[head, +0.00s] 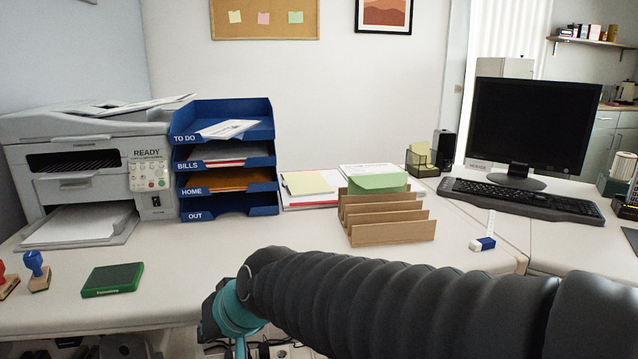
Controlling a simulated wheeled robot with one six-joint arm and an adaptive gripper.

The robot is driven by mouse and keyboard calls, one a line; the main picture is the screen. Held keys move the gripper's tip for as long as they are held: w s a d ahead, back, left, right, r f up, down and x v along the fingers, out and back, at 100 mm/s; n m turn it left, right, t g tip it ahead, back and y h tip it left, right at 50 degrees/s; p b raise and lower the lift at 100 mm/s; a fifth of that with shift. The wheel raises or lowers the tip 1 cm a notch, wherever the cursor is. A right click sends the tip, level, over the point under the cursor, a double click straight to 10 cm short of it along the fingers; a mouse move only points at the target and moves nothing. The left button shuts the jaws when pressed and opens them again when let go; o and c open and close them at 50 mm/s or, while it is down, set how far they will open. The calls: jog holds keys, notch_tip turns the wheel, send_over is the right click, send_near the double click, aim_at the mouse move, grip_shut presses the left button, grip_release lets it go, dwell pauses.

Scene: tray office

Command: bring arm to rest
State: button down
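My arm, in a dark ribbed sleeve, reaches across the lower right of the head view toward the left. It ends in a teal and dark wrist joint in front of the desk's front edge. My gripper's fingers do not show; they are below the picture or hidden behind the wrist. I cannot see whether anything is held.
The desk (170,290) carries a printer (90,150), a blue letter tray (228,160), a cardboard file sorter (395,228), a green stamp pad (113,279), stamps (37,272), an eraser (482,244), a keyboard (520,202) and a monitor (533,125). The desk's front middle is bare.

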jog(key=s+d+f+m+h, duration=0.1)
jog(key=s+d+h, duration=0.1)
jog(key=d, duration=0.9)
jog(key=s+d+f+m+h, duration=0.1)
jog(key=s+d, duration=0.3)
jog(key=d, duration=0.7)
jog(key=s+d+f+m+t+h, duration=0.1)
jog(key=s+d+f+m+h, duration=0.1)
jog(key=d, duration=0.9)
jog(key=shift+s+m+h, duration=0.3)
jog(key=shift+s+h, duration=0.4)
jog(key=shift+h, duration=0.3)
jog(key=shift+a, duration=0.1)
